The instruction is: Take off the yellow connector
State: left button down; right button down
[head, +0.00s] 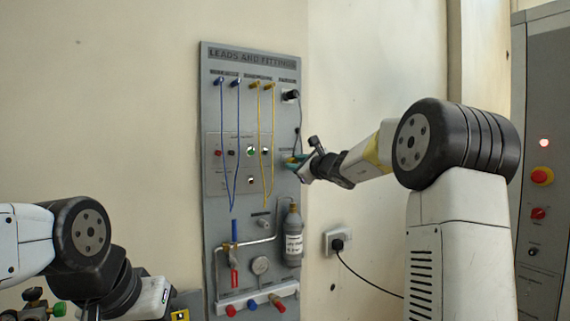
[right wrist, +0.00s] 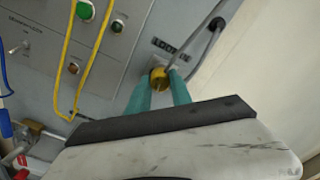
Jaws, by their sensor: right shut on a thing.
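The yellow connector (right wrist: 159,79) sits at a small labelled port on the grey panel in the right wrist view. My right gripper (right wrist: 161,90) is shut on it, with one teal finger on each side. I cannot tell whether the connector is still seated in the port. In the head view my right gripper (head: 296,161) is at the panel's right edge and mostly hides the connector. My left arm (head: 85,235) is at the lower left, but its fingers do not show.
The panel (head: 210,110) carries hanging blue leads (head: 222,130) and yellow leads (head: 272,130). A dark lead (head: 299,118) hangs close to my right gripper. A grey bottle (head: 293,235) is below it. A wall socket with a plug (head: 337,243) is at lower right.

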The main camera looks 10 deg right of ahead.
jog(key=shift+n, duration=0.9)
jog(key=n, duration=0.2)
jog(key=shift+n, duration=0.8)
jog(key=n, duration=0.3)
